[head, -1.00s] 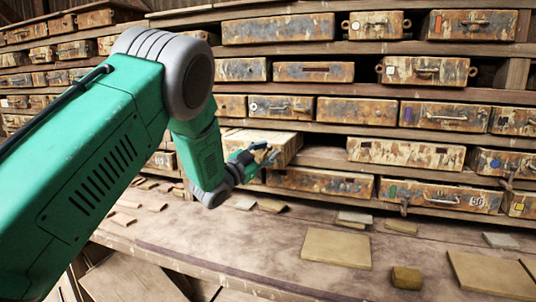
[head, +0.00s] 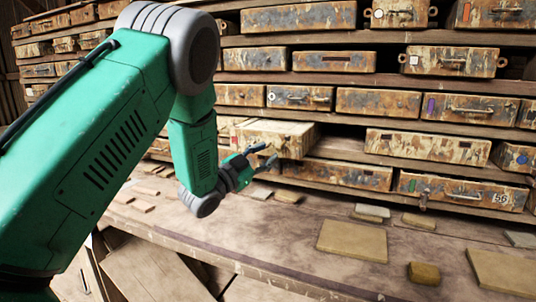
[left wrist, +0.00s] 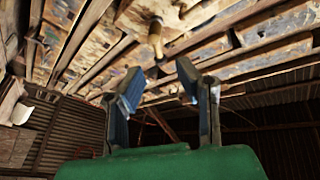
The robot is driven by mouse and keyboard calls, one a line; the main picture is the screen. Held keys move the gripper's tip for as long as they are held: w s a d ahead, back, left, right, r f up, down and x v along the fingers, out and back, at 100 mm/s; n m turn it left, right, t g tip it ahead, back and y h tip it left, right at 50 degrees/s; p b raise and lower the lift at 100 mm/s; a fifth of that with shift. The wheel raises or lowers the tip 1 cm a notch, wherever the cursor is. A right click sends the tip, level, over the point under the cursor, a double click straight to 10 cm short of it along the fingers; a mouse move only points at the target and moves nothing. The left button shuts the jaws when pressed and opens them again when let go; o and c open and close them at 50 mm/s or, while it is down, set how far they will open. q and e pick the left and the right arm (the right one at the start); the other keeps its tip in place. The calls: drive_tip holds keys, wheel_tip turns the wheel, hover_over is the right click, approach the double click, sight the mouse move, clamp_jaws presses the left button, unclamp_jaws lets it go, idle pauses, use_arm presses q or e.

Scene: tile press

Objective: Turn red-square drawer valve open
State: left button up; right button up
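My left gripper (head: 264,156) is open and empty, at the front of a pulled-out drawer (head: 290,139) and a little below its top. In the left wrist view its two fingers (left wrist: 163,95) are spread apart, pointing up at the drawers' undersides. A wooden peg-like handle (left wrist: 156,38) hangs beyond the gap between them, apart from both. A reddish patch shows on a top right drawer (head: 466,13); I cannot tell whether it is the red square. My right gripper is out of view.
Rows of worn drawers fill the shelves, some with handles or coloured marks, such as a green-marked drawer (head: 460,192). The wooden bench (head: 265,225) below holds loose tiles, including a large one (head: 352,241). The front of the bench near my gripper is fairly clear.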

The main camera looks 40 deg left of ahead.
use_arm(q)
drive_tip(key=n+g+y+p, duration=0.2)
drive_tip(key=g+y+p, duration=0.1)
drive_tip(key=p, duration=0.2)
approach(283, 143)
drive_tip(key=w+p, duration=0.1)
drive_tip(key=w, duration=0.9)
drive_tip(key=shift+w+f+p, duration=0.15)
drive_tip(key=shift+w+p, duration=0.2)
drive_tip(key=shift+p, duration=0.05)
drive_tip(key=c, duration=0.6)
drive_tip(key=shift+a, duration=0.1)
clamp_jaws()
